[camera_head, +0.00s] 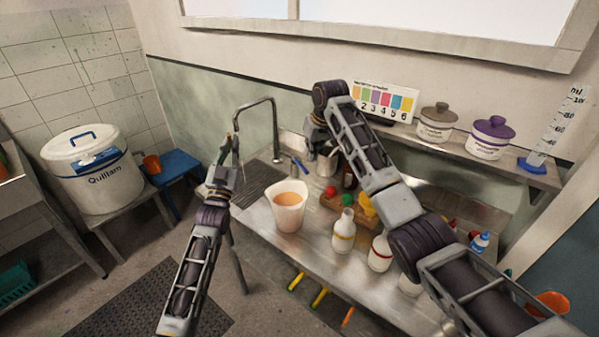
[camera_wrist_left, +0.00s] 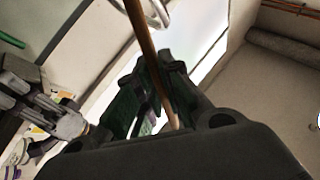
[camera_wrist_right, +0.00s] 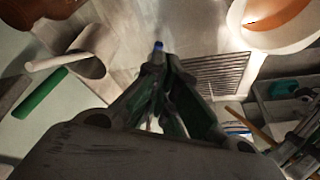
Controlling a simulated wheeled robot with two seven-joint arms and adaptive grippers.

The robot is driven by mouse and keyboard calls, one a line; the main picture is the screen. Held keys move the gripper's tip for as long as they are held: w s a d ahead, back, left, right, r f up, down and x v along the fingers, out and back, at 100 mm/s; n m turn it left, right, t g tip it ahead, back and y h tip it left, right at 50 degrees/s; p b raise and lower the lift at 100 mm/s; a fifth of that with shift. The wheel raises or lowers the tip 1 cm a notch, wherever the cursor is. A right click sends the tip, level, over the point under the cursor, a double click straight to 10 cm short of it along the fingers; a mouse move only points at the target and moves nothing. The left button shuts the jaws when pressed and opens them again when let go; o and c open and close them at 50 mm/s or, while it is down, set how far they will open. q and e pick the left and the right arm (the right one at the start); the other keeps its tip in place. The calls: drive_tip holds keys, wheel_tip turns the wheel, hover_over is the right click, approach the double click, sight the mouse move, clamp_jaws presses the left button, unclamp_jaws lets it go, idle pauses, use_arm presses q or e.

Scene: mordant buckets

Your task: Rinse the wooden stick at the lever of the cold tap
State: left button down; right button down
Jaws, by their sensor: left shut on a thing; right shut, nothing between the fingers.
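My left gripper (camera_head: 226,158) is shut on the wooden stick (camera_wrist_left: 146,50), which runs out past the fingers in the left wrist view. In the head view this gripper is at the outlet end of the curved metal tap spout (camera_head: 256,102); whether the stick touches it is hard to tell. The blue lever (camera_head: 299,165) of the cold tap is right of the spout. My right gripper (camera_wrist_right: 158,75) is shut and empty, with the blue lever tip (camera_wrist_right: 158,45) just beyond its fingertips; contact is unclear. I cannot make out running water.
A white jug of orange liquid (camera_head: 288,212) stands on the metal counter before the taps. A lidded white bucket (camera_head: 92,170) stands far left.

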sight(300, 165)
drive_tip(key=s+a+f+t+h, duration=0.3)
drive_tip(key=s+a+h, duration=0.2)
drive_tip(key=a, duration=0.5)
drive_tip(key=shift+s+a+f+m+t, duration=0.3)
drive_tip(key=shift+s+a+m+t, duration=0.05)
drive_tip(key=shift+m+t, duration=0.05)
drive_tip(key=shift+w+f, duration=0.1)
drive_tip(key=shift+d+x, duration=0.2)
drive_tip(key=shift+x, duration=4.5)
drive_tip(key=shift+w+d, duration=0.2)
drive_tip(key=shift+w+d+r, duration=0.2)
drive_tip(key=shift+w+d, duration=0.2)
drive_tip(key=shift+d, duration=0.4)
drive_tip(key=shift+w+d+r, duration=0.15)
drive_tip(key=shift+w+d, duration=0.2)
drive_tip(key=shift+d, duration=0.45)
drive_tip(key=shift+d, duration=0.1)
